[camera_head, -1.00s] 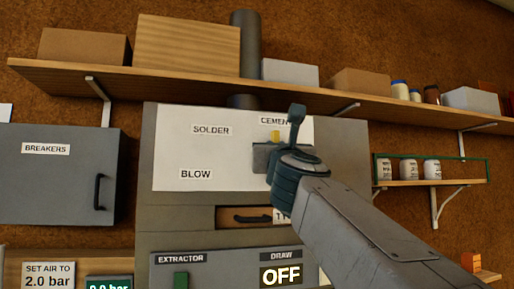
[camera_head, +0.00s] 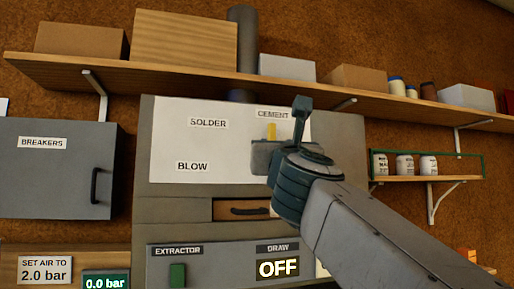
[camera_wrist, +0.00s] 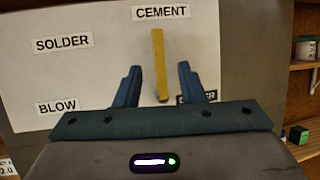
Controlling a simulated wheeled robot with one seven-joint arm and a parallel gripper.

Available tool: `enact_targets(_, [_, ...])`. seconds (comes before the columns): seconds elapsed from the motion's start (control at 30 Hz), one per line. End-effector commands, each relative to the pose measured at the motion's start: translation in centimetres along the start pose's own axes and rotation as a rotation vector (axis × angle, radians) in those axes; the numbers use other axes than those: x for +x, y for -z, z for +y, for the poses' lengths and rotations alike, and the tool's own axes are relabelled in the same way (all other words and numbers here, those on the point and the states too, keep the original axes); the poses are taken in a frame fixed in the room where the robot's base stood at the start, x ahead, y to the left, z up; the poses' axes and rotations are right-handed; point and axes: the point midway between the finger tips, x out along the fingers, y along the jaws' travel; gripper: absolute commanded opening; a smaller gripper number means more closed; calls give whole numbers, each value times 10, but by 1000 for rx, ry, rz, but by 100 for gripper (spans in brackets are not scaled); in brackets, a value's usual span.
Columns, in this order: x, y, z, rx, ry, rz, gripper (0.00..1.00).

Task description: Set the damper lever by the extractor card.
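The yellow damper lever (camera_wrist: 158,55) stands upright on a white panel (camera_wrist: 105,75), its top just under the CEMENT label (camera_wrist: 161,13). The SOLDER label (camera_wrist: 63,44) and BLOW label (camera_wrist: 56,106) are to its left. A fourth label (camera_wrist: 197,98) at lower right is mostly covered by my right finger. My gripper (camera_wrist: 159,80) is open, with one finger on each side of the lever's lower part and gaps visible. The lever also shows in the head view (camera_head: 271,132), its lower end hidden by my gripper. I cannot make out an extractor card.
Below is a box marked EXTRACTOR (camera_head: 178,251) with a green switch (camera_head: 177,275) and a DRAW display (camera_head: 278,269) reading OFF. A loaded shelf (camera_head: 200,84) runs above. A breaker cabinet (camera_head: 50,180) stands left, a jar rack (camera_head: 428,179) right.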

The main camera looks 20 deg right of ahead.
Motion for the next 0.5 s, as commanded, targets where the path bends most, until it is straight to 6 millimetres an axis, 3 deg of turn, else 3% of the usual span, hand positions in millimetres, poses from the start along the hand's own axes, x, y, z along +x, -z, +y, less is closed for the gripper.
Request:
enact_targets(0.23, [-51,1,0,2,-3,-2,36])
enact_targets(0.5, [-82,1,0,1,0,1,36])
